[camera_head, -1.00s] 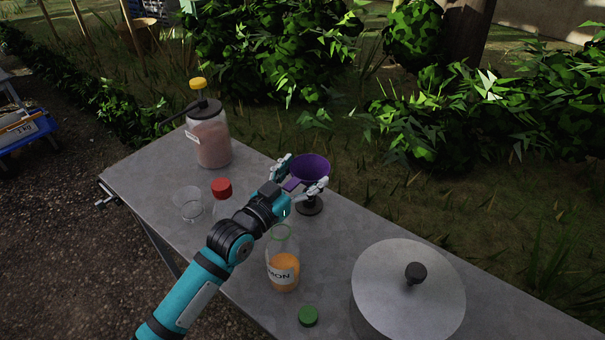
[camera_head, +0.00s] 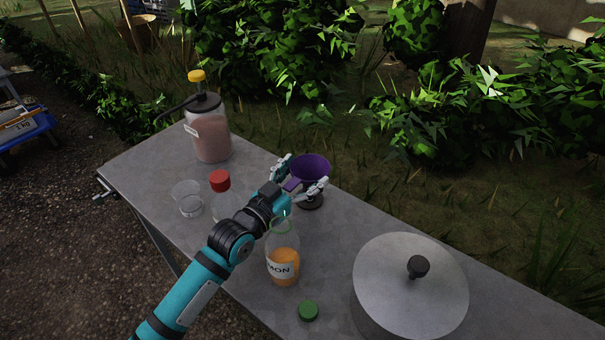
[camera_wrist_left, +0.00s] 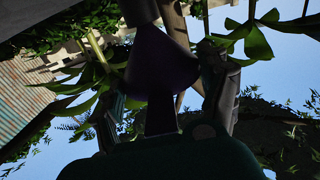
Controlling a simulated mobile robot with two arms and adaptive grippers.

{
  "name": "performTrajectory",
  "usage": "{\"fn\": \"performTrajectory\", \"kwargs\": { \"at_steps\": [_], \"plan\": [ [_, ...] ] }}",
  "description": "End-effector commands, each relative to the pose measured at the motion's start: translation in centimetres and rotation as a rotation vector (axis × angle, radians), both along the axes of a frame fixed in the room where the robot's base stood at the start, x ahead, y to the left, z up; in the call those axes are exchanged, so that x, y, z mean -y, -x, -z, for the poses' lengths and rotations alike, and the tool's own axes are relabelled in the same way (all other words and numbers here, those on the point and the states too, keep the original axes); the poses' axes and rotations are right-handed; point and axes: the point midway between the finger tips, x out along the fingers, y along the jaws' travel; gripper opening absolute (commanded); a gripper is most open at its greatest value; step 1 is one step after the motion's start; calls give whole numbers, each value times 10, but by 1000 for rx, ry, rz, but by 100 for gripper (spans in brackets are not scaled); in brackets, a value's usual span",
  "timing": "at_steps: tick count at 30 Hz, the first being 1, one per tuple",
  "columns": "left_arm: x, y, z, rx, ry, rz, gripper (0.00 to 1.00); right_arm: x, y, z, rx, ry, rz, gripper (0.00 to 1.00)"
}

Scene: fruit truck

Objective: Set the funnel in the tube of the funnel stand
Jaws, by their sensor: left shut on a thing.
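The purple funnel (camera_head: 311,168) is at the table's far edge, wide mouth up. My left gripper (camera_head: 299,181) is shut on it by its flat tab, with fingers on either side. The dark round base of the funnel stand (camera_head: 312,201) shows just below the funnel. In the left wrist view the funnel (camera_wrist_left: 160,70) narrows towards a grey cylinder (camera_wrist_left: 139,10), which looks like the stand's tube. The narrow end meets or overlaps that cylinder; I cannot tell how deep it sits. The stand's tube is hidden in the head view. My right gripper is out of view.
A bottle with orange liquid (camera_head: 283,262) and a green cap (camera_head: 308,310) are near my arm. A large lidded pot (camera_head: 400,285) is at the right. A red-capped bottle (camera_head: 219,181), a clear glass (camera_head: 188,200) and a pump jar (camera_head: 212,135) are at the left.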

Motion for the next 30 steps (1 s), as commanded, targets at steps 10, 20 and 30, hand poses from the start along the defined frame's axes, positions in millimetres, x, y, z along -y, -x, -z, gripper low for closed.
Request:
{"fn": "performTrajectory", "kwargs": {
  "at_steps": [10,20,30],
  "plan": [
    [0,0,2,0,0,0,78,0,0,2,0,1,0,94],
    [0,0,2,0,0,0,100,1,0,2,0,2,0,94],
    [0,0,1,1,1,0,100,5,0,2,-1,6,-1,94]
  ]
}}
